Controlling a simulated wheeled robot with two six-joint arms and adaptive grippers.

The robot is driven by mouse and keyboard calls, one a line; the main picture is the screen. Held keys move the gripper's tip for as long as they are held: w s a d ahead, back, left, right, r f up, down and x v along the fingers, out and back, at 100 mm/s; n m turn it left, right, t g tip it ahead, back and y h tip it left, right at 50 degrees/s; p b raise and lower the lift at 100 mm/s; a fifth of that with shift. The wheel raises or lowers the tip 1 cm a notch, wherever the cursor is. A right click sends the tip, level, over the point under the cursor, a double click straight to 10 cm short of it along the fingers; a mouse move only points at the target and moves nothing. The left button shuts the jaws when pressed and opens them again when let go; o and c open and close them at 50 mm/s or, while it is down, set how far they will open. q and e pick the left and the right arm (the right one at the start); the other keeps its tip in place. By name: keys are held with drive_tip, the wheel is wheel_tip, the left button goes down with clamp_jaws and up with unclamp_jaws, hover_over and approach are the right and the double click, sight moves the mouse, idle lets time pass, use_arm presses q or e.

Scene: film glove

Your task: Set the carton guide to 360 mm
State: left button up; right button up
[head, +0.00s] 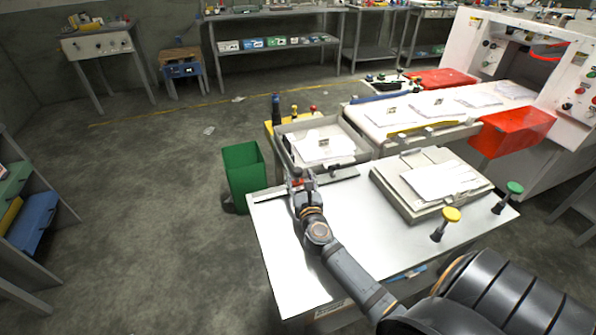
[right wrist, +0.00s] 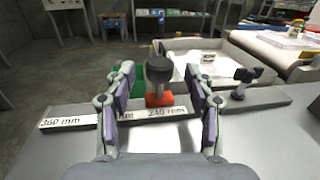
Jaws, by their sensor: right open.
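The carton guide's red slider (right wrist: 159,98) with a black knob (right wrist: 160,72) sits on a grey rail (right wrist: 262,98) in the right wrist view. The slider stands at the "240 mm" label (right wrist: 167,112). The "360 mm" label (right wrist: 60,122) is at the rail's left end. A label between them is mostly hidden by a finger; only "mm" shows. My right gripper (right wrist: 160,82) is open, its fingers on either side of the knob, apart from it. My left gripper is not in view.
A black clamp (right wrist: 243,80) stands farther right on the rail. A tray with white film (head: 322,148) lies behind it. A grey box (head: 405,181), a yellow knob (head: 450,214) and a green knob (head: 514,188) are on the right. A green bin (head: 243,172) stands beyond the table's left edge.

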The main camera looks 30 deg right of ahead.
sight(299, 175)
drive_tip(key=shift+x, duration=1.55)
clamp_jaws()
